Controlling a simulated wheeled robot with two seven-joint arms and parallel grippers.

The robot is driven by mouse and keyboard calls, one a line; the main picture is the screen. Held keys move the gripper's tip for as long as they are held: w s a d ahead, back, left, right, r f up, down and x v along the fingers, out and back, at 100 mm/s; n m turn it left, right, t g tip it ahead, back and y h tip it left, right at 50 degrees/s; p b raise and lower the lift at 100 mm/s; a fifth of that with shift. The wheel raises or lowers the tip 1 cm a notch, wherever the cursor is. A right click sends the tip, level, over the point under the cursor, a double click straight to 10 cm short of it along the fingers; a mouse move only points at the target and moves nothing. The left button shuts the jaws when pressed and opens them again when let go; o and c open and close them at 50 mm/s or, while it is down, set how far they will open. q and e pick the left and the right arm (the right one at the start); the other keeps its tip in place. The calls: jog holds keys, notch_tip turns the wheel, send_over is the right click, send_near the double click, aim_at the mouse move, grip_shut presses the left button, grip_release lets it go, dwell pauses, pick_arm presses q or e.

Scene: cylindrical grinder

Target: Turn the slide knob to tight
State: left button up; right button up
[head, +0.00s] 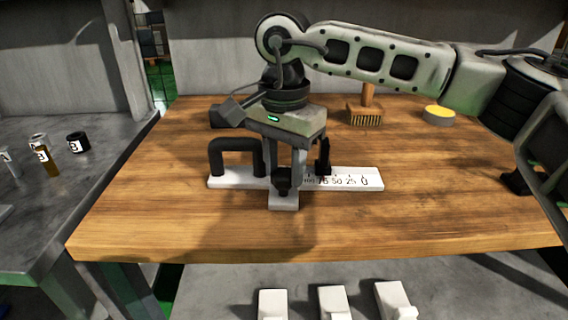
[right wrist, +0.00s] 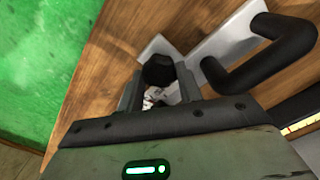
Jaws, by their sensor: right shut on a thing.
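The slide is a white bar (head: 225,181) lying on the wooden table, with a black arched handle (head: 236,150) at its left and a printed scale with numbers down to 0 at its right. A black upright piece (head: 323,157) stands by the scale. The black slide knob (head: 283,187) is on the front of the bar. My right gripper (head: 284,180) points down and is shut on the knob, one finger on each side. In the right wrist view, the knob (right wrist: 158,70) sits between the fingertips of the gripper (right wrist: 158,84). Its marking cannot be read. My left gripper is out of view.
A brush (head: 366,113) and a round yellow-topped tin (head: 439,114) stand at the back right of the table (head: 430,215). Small cylinders (head: 77,142) are on a grey bench at left. Several white blocks (head: 333,301) lie below the front edge. The table's front is clear.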

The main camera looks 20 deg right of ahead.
aim_at(284, 172)
jog(key=o, duration=1)
pick_arm(q)
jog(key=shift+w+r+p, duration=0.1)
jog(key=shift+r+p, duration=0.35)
jog(key=shift+p, duration=0.65)
pick_arm(e)
notch_tip(284, 172, up, 16)
